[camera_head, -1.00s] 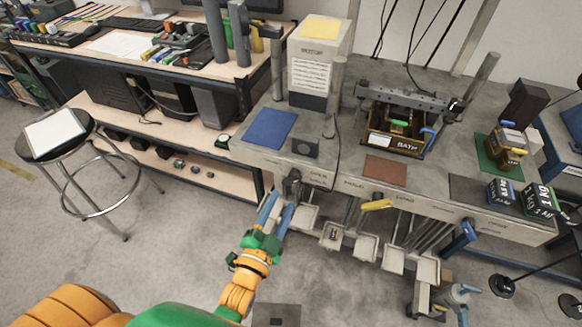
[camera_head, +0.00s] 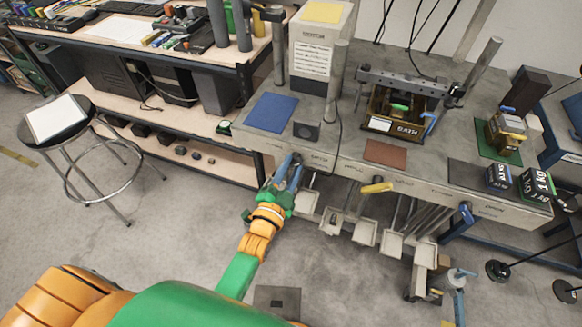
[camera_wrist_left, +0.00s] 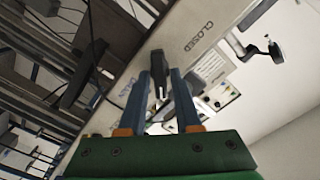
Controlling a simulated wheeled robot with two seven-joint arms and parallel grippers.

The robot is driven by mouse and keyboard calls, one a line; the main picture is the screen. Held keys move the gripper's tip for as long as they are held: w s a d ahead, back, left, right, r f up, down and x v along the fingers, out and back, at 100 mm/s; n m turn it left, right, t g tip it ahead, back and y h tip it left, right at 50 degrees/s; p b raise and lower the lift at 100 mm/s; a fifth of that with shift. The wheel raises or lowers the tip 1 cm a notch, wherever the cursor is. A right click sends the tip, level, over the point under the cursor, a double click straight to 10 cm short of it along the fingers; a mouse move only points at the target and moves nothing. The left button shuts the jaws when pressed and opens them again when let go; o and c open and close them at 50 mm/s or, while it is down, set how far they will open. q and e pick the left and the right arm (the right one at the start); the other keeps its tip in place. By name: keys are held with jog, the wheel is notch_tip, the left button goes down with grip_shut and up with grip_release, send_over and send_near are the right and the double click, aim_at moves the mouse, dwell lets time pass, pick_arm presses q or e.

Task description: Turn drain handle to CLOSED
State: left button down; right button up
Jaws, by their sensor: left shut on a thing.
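A dark drain handle (camera_wrist_left: 157,68) shows in the left wrist view on the pale front panel, between the blue fingers of my left gripper (camera_wrist_left: 159,82). The fingers are shut on it. The word CLOSED (camera_wrist_left: 198,37) is printed on the panel beside the handle. In the head view my left gripper (camera_head: 290,164) reaches the left end of the bench's front edge. The fingers hide most of the handle there, so its exact angle cannot be told. My right gripper is not in view.
A yellow handle (camera_head: 377,188) and a blue handle (camera_head: 466,212) are farther right along the front panel. Small pale trays (camera_head: 364,233) jut out below it. A stool (camera_head: 58,128) stands at the left. The floor between the stool and my arm is clear.

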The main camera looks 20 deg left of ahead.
pick_arm(q)
jog(key=shift+n, duration=0.3)
jog(key=n, duration=0.3)
jog(key=shift+r+n+p, duration=0.1)
jog(key=shift+n+p, duration=0.2)
jog(key=shift+p, duration=0.05)
jog(key=n, duration=0.4)
jog(key=shift+a+n, duration=0.15)
jog(key=shift+n, duration=0.15)
jog(key=n, duration=0.4)
jog(key=shift+n, duration=2.5)
jog(key=shift+a, duration=0.1)
jog(key=c, duration=0.8)
grip_release()
jog(key=shift+w, duration=0.1)
